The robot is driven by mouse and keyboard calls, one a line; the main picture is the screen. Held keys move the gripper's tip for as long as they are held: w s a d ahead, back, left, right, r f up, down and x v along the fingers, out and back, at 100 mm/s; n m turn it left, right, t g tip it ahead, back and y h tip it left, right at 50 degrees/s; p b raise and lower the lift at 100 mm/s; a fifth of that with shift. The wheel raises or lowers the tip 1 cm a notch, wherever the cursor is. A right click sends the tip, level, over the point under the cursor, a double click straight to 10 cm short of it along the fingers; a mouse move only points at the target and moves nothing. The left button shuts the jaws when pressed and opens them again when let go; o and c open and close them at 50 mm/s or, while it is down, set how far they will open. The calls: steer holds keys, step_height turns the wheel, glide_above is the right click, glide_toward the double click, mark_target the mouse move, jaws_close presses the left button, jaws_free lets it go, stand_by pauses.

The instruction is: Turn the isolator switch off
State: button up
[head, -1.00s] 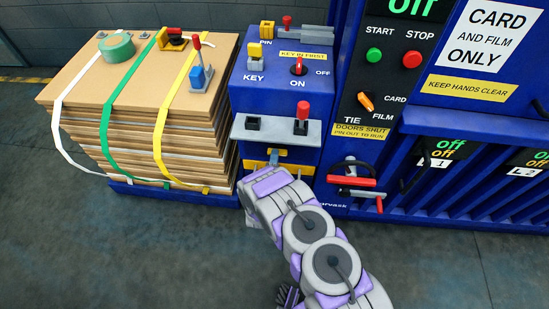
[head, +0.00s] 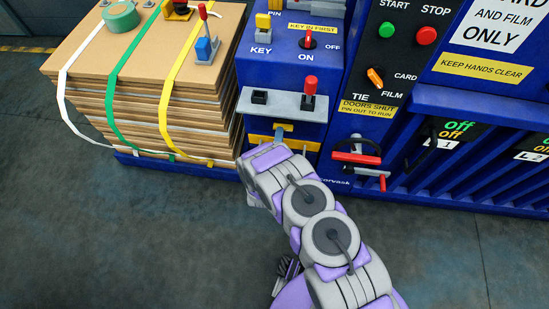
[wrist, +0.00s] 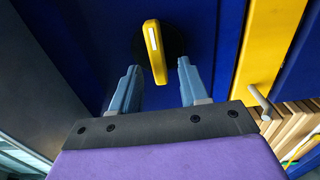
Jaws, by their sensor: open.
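In the wrist view, a yellow switch handle (wrist: 154,50) with a white mark stands on a round black base on a blue panel. My gripper (wrist: 158,66) is open, with one finger on each side of the handle. A gap shows on both sides. In the head view, the gripper is low at the blue cabinet's front (head: 290,75), and my arm hides most of it and the yellow handle. A red rotary knob (head: 308,40) labelled ON and OFF is on the cabinet top, its pointer near ON. No label reads isolator.
A yellow bar (wrist: 265,50) and a metal pin (wrist: 262,100) are right of the gripper in the wrist view. A strapped cardboard stack (head: 150,100) stands left of the cabinet. A red-handled lever (head: 356,158) is to the right. Floor is clear in front.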

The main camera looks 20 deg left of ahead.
steer(key=p+v, duration=0.3)
steer(key=v, duration=1.2)
steer(key=shift+f+p, duration=0.2)
steer(key=shift+p, duration=0.2)
steer(key=shift+s+a, duration=0.15)
steer(key=shift+a, duration=0.05)
